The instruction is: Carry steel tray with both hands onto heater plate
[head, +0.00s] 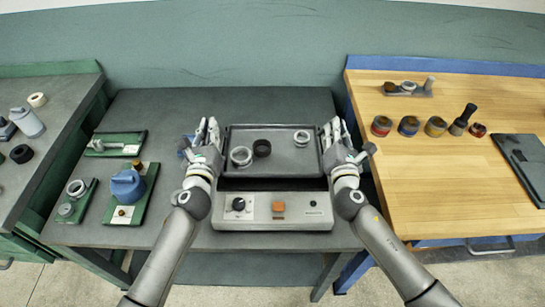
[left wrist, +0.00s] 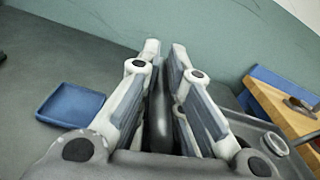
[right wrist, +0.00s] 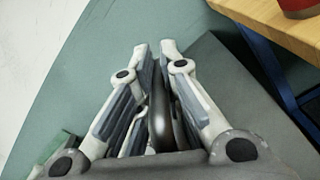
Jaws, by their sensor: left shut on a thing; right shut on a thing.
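The steel tray (head: 275,165) is a dark grey rectangular tray in the middle of the head view. It carries two grey metal rings (head: 241,156) (head: 301,138) and a black ring (head: 262,148). The heater plate's front panel (head: 272,211), with a black knob and an orange switch, shows just in front of the tray; its top is mostly hidden by the tray. My left gripper (head: 206,135) is shut on the tray's left side, and its fingers pinch a dark handle (left wrist: 159,125). My right gripper (head: 338,135) is shut on the right side, around a dark handle (right wrist: 160,120).
Green boards with parts (head: 126,190) lie left on the grey table. A small blue dish (left wrist: 70,103) is beside my left gripper. A left bench (head: 50,120) and a wooden bench (head: 440,180) with several jars flank the table.

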